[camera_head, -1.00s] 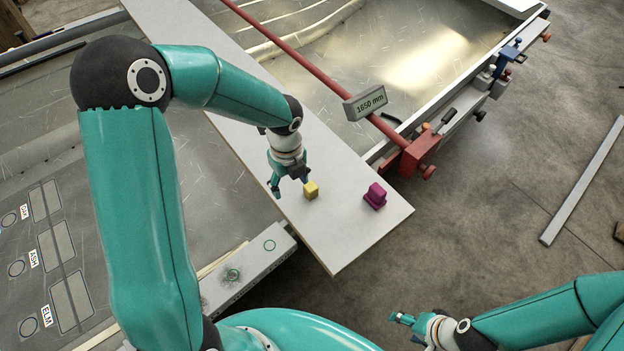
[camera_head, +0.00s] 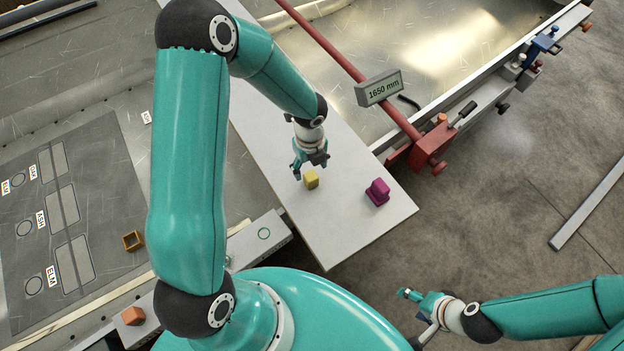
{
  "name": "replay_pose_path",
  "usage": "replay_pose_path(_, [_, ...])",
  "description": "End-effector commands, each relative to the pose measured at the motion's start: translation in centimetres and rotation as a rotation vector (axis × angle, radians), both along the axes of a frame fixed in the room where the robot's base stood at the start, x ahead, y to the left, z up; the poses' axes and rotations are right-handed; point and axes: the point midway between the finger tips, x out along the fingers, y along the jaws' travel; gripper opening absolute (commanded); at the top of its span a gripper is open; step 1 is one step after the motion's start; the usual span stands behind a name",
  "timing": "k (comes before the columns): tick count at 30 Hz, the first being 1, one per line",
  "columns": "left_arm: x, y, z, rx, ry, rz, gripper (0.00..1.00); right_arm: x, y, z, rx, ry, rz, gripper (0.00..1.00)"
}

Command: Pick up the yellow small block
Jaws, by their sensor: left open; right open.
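The yellow small block (camera_head: 312,180) sits on the pale board (camera_head: 345,229), near the board's front end. My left gripper (camera_head: 308,171) is open, pointing down just behind and above the yellow block. Its fingers look very close to the block, but I cannot tell whether they touch it. My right gripper (camera_head: 408,299) is open and empty at the lower right, off the board and far from the block.
A magenta block (camera_head: 378,191) stands on the board to the right of the yellow one. A red clamp bar (camera_head: 345,65) with a "1650 mm" sign (camera_head: 379,88) runs behind. An orange block (camera_head: 133,316) and a hollow yellow-brown square (camera_head: 132,240) lie at the lower left.

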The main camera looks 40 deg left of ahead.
Motion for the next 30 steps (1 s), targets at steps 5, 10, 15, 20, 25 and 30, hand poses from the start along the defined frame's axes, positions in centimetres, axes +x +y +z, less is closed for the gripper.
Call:
replay_pose_path(5, [-0.1,0.1,-2.2,0.0,0.001,0.003,0.67,0.0,0.0,-0.4,0.0,0.0,0.0,0.67])
replay_pose_path(10, [0.0,0.2,-3.0,0.001,0.002,0.003,0.67,0.0,0.0,-0.3,0.0,0.0,0.0,0.67])
replay_pose_path(15, [0.5,0.3,-5.2,0.0,0.004,0.004,0.67,0.0,0.0,0.1,0.0,0.0,0.0,0.67])
replay_pose_path(20, [0.6,0.3,-7.3,0.0,0.001,0.003,0.67,0.0,0.0,-0.2,0.0,0.0,0.0,0.67])
replay_pose_path(25, [0.7,0.4,-7.7,0.001,0.0,0.004,0.67,0.0,0.0,-0.2,0.0,0.0,0.0,0.67])
replay_pose_path(30, [0.7,0.4,-7.7,0.001,0.0,0.004,0.62,0.0,0.0,-0.2,0.0,0.0,0.0,0.67])
